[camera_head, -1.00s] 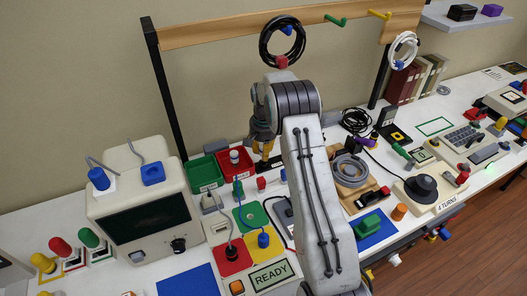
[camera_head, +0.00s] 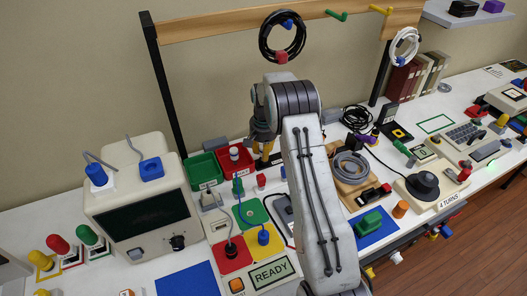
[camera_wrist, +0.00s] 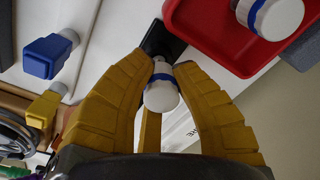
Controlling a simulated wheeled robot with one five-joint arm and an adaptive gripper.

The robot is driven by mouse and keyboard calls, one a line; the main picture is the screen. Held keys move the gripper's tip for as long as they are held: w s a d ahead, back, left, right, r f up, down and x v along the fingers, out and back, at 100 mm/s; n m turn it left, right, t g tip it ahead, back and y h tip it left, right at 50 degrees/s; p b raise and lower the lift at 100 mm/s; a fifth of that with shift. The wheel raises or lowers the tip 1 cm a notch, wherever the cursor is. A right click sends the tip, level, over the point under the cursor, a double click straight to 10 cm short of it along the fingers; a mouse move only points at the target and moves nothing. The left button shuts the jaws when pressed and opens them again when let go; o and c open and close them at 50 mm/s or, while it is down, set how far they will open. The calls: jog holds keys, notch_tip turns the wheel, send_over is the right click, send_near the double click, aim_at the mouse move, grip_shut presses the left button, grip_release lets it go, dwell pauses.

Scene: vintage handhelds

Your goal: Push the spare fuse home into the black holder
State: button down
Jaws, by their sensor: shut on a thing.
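My gripper (camera_wrist: 160,72) is shut on the spare fuse (camera_wrist: 161,97), a white cylinder with a blue band, held between its yellow fingers. The black holder (camera_wrist: 163,40) lies just beyond the fingertips. The fuse's far end is at the holder, but I cannot tell how deep it sits. In the head view my gripper (camera_head: 264,146) points down just right of the red tray (camera_head: 236,167), and the held fuse is hidden there.
The red tray (camera_wrist: 197,38) is close beside the fingers in the wrist view and holds another white, blue-banded cylinder (camera_wrist: 276,17). A green tray (camera_head: 204,172) stands left of it. Blue (camera_wrist: 47,56) and yellow (camera_wrist: 42,108) plugs stand on the other side.

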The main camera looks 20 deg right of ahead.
jog(key=shift+f+b, duration=0.4)
jog(key=shift+f, duration=0.15)
jog(key=c, duration=1.1)
grip_release()
jog(key=shift+o, duration=0.2)
jog(key=shift+r, duration=0.1)
jog(key=shift+s+r, duration=0.15)
jog(key=shift+r, duration=1.85)
jog(key=shift+s+r, duration=0.1)
jog(key=shift+r, duration=1.95)
